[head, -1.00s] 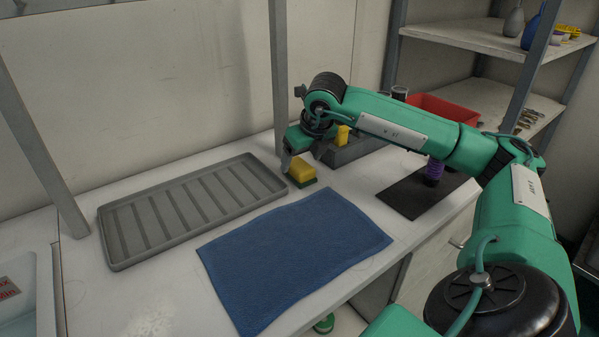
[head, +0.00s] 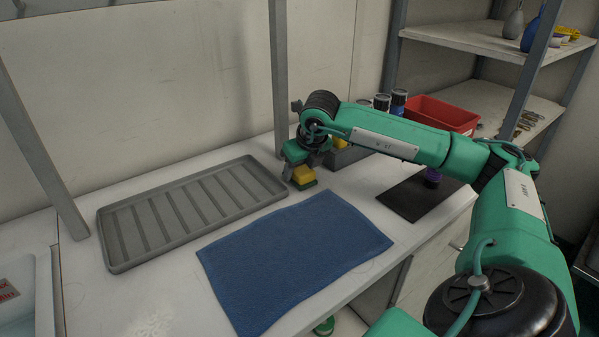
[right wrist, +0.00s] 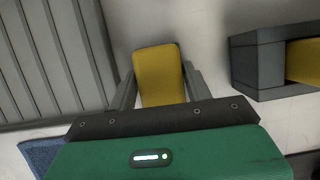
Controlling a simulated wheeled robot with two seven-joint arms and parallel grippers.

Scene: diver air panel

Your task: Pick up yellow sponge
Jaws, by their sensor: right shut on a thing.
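A yellow sponge (head: 304,175) with a dark green underside is on the white counter, just right of the grey ribbed tray (head: 112,262) and behind the blue cloth (head: 290,255). My right gripper (head: 300,172) reaches down over the sponge from above. In the right wrist view the yellow sponge (right wrist: 159,75) sits between the two fingers of my right gripper (right wrist: 158,88), which are shut on it. Whether the sponge touches the counter is hard to tell. My left gripper is not in view.
A grey holder (head: 345,157) with another yellow piece stands just right of the sponge, partly behind my arm; the holder also shows in the right wrist view (right wrist: 262,68). A black mat (head: 405,200), dark-capped bottles (head: 398,102) and a red bin (head: 442,114) are farther right.

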